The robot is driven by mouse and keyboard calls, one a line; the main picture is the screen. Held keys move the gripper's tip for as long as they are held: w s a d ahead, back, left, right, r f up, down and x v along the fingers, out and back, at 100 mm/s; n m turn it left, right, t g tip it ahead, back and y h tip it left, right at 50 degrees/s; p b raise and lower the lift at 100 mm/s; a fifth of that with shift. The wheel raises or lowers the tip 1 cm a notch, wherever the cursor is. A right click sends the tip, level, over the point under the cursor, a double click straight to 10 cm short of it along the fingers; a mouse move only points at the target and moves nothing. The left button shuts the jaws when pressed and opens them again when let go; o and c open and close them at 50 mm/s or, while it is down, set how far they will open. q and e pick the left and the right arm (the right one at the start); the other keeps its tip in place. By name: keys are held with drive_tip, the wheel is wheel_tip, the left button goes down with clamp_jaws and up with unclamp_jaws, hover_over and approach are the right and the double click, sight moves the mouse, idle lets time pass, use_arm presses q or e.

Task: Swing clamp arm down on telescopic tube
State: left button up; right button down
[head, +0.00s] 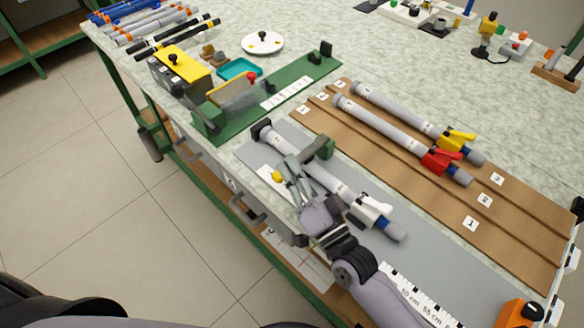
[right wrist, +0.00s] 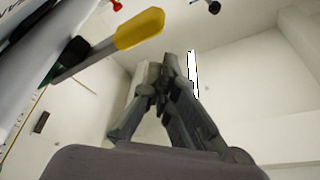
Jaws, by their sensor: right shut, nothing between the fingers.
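The telescopic tube (head: 328,178) lies on the grey mat, a light grey tube with a black end, a white clamp collar (head: 370,209) and a blue section. A green clamp post (head: 319,148) stands beside it. The clamp arm's yellow grip (head: 277,176) shows left of my right gripper (head: 287,180). In the right wrist view the yellow grip (right wrist: 139,29) is at the upper left, on a grey bar, apart from my shut, empty fingers (right wrist: 168,60). Whether the arm touches the tube is hidden by my gripper. My left gripper is not in view.
A brown board (head: 400,160) holds two more tubes, with red (head: 440,161) and yellow (head: 458,142) clamps. A green fixture (head: 265,100) with a red knob stands behind. A ruler strip (head: 425,300) and an orange block (head: 520,313) lie at the front right.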

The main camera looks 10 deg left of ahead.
wheel_tip(320, 180, up, 5)
drive_tip(key=p, duration=0.4)
use_arm(q)
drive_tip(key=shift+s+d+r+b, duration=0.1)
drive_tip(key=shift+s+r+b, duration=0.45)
drive_tip(key=shift+b, duration=1.2)
use_arm(e)
drive_tip(key=s+d+f, duration=0.4)
drive_tip(key=s+d, duration=0.1)
drive_tip(key=d, duration=0.3)
drive_tip(key=shift+s+f, duration=0.2)
drive_tip(key=shift+f, duration=0.15)
